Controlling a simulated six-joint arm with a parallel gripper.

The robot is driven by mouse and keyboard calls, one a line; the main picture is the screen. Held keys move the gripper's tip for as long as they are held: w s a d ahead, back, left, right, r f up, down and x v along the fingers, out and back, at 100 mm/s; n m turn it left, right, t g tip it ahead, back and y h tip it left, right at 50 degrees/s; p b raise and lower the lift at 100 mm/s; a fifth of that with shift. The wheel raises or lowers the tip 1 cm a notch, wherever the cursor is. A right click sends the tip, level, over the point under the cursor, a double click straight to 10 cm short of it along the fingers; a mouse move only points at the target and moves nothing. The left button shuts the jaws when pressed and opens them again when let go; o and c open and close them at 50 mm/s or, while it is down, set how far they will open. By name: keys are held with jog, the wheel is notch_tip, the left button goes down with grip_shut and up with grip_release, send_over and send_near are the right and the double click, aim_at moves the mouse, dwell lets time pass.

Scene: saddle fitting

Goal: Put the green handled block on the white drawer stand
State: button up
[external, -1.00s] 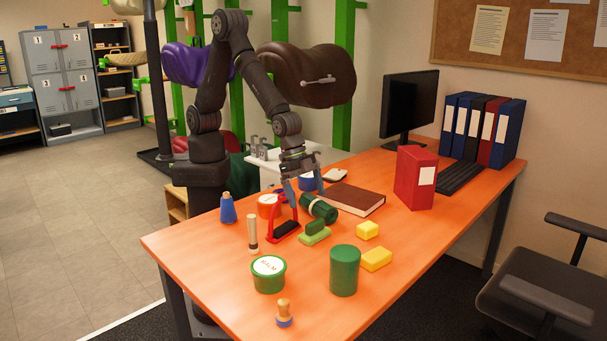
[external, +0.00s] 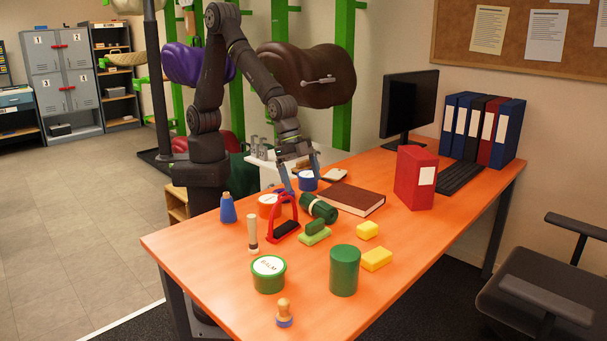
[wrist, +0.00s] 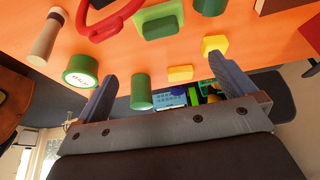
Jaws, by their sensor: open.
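The green handled block (external: 315,233), a light green base with a darker green grip on top, lies on the orange desk beside the red stirrup (external: 284,220). It also shows near the top of the wrist view (wrist: 158,22). My gripper (external: 303,177) is open and empty above the desk, behind the block and near a blue tub (external: 308,182). Its spread fingers show in the wrist view (wrist: 165,85) with nothing between them. The white drawer stand (external: 267,175) is behind the desk beside my arm, partly hidden by it; its drawers cannot be made out.
A dark green roll (external: 319,208) lies close behind the block. Yellow blocks (external: 376,259), a green cylinder (external: 344,270), a balm tub (external: 268,274) and a brown book (external: 350,198) are around it. Metal items (external: 262,150) stand on the stand. The desk's right front is clear.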

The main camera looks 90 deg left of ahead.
aim_at(315, 222)
jog(key=x, duration=1.1)
jog(key=shift+a+x, duration=0.2)
jog(key=shift+x, duration=2.45)
jog(key=c, duration=0.8)
